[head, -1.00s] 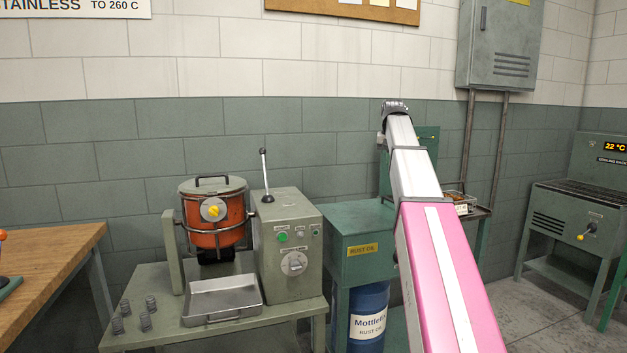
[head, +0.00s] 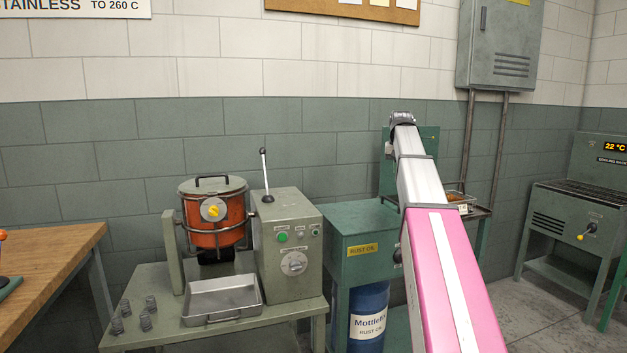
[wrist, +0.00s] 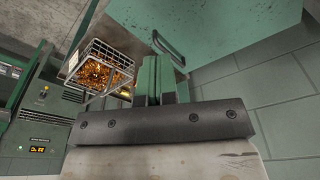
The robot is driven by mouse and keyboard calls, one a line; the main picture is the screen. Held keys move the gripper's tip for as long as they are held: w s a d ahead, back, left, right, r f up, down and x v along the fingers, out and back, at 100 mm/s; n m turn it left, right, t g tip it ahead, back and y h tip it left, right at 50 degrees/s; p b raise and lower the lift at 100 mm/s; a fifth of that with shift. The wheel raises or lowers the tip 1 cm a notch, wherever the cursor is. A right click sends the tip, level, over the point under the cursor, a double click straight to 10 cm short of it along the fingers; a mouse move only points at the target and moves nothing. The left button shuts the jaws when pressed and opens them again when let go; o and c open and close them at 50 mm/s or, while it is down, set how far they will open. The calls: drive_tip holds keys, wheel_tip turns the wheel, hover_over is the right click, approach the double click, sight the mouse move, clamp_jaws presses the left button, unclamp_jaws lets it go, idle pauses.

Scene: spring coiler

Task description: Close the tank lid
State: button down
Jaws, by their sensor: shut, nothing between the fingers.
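The green rust oil tank (head: 352,222) stands right of the bench in the head view, with a yellow label on its front. Its lid (head: 432,146) appears as an upright green panel at the back, partly hidden by my arm. In the wrist view a green panel, apparently the lid (wrist: 225,28), fills the top, with a bar handle (wrist: 167,50) at its lower edge. My gripper (wrist: 159,62) is shut and empty, its fingertips close to the handle; I cannot tell whether they touch. The head view hides the gripper behind my arm.
A wire basket of orange-brown parts (wrist: 97,73) is left of the gripper in the wrist view. The wall (wrist: 285,85) is close on the right. The bench (head: 150,290) carries a red pot (head: 216,232), a control box and a metal tray.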

drive_tip(key=shift+w+d+f, duration=0.1)
drive_tip(key=shift+d+f, duration=0.35)
drive_tip(key=shift+f, duration=0.05)
drive_tip(key=d+f, duration=0.3)
drive_tip(key=f, duration=0.2)
drive_tip(key=shift+w+f, duration=0.2)
drive_tip(key=shift+w, duration=0.25)
drive_tip(key=shift+w+d+f, duration=0.1)
drive_tip(key=shift+d+f, duration=0.25)
drive_tip(key=shift+f, duration=0.65)
drive_tip(key=shift+w+d+f, duration=0.1)
drive_tip(key=shift+d+f, duration=0.2)
drive_tip(key=shift+f, duration=0.65)
drive_tip(key=shift+w+d+f, duration=0.1)
drive_tip(key=shift+d+f, duration=0.25)
drive_tip(key=shift+f, duration=0.65)
drive_tip(key=shift+r, duration=0.15)
